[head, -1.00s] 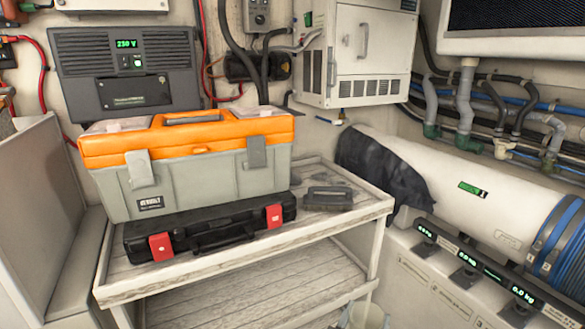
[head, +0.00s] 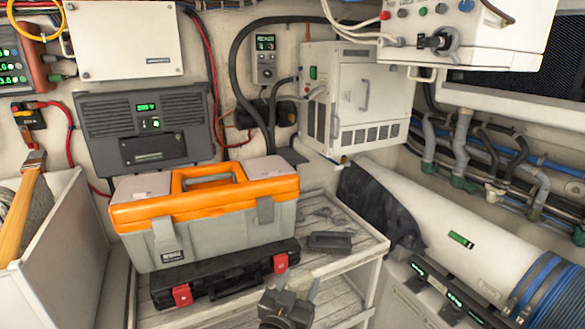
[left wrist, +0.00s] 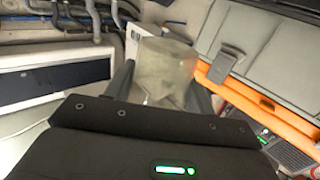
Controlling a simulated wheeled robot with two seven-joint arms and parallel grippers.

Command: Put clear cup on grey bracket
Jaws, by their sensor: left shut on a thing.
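The clear cup (head: 303,283) is at the bottom middle of the head view, in front of the slatted bench. My left gripper (head: 290,293) is shut on it. In the left wrist view the cup (left wrist: 162,72) sits between the two dark fingers of my left gripper (left wrist: 160,88); it looks see-through and empty. A dark grey piece (head: 330,241) lies flat on the bench right of the toolbox; I cannot tell whether it is the grey bracket. No other bracket is clear to me. My right gripper is out of view.
An orange and grey toolbox (head: 215,235) stands on a black case (head: 225,280) on the bench (head: 345,268). A white cabinet (head: 355,95) hangs behind. A large white cylinder (head: 440,225) lies at the right. The bench's right part has some bare slats.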

